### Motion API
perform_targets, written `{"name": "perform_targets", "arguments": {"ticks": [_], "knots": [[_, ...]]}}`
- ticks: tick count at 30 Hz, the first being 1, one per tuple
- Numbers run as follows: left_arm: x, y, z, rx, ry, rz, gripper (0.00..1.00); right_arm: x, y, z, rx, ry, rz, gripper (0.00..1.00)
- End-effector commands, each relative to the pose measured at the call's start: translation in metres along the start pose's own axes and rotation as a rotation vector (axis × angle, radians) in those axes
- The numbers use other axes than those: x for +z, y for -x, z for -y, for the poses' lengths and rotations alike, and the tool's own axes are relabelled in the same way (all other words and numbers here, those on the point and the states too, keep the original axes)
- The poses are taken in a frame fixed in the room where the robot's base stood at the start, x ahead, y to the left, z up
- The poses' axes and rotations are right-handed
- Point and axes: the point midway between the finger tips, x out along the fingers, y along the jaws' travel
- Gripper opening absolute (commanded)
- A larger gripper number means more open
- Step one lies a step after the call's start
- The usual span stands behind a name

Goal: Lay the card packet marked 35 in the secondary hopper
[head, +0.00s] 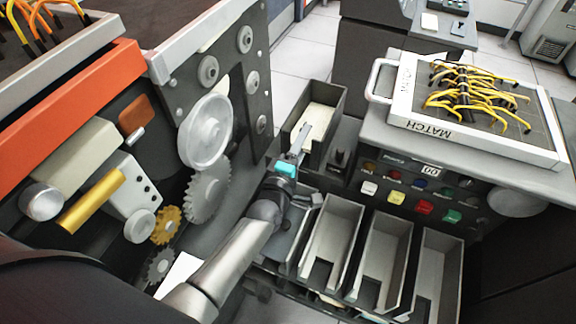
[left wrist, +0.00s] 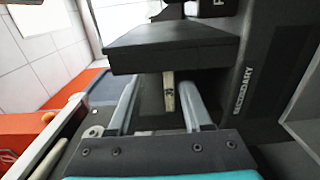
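My left gripper (head: 303,136) reaches into the near end of a dark open-topped hopper (head: 335,100). Cream card stock (head: 320,117) shows inside this hopper; no number can be read on it. In the left wrist view, the two grey fingers (left wrist: 160,105) stand apart. A narrow cream strip with a dark mark (left wrist: 169,91), perhaps the packet's edge, shows between them, with gaps to both; the mark is too small to read. A dark flat block is above it. The word SECONDARY is on a dark wall (left wrist: 243,78) to the right. My right gripper is not in view.
Several empty grey pockets (head: 383,255) stand in a row at the front right. A button panel (head: 420,193) and a wired board marked MATCH (head: 480,105) are to the right. Gears and a wheel (head: 205,130) stand close left of my left arm.

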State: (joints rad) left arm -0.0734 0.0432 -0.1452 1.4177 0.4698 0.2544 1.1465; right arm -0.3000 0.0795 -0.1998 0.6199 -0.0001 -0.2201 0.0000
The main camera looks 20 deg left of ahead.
Motion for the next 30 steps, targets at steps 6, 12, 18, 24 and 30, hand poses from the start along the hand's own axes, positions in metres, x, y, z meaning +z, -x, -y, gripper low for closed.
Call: {"name": "perform_targets", "arguments": {"ticks": [6, 12, 18, 24, 30], "knots": [[0.000, 0.040, -0.001, -0.001, 0.000, 0.000, 0.47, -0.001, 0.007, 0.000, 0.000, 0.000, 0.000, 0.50], [0.000, 0.079, -0.001, -0.001, -0.001, 0.001, 0.47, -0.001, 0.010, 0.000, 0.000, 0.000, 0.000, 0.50], [0.000, 0.113, -0.001, -0.001, -0.001, 0.001, 0.47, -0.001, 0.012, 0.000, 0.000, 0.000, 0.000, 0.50], [0.000, 0.133, -0.001, 0.001, -0.001, 0.001, 0.47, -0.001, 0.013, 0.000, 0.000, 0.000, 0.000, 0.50], [0.000, 0.138, -0.001, 0.002, 0.000, 0.000, 0.47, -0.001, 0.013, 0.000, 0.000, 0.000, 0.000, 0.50]]}}
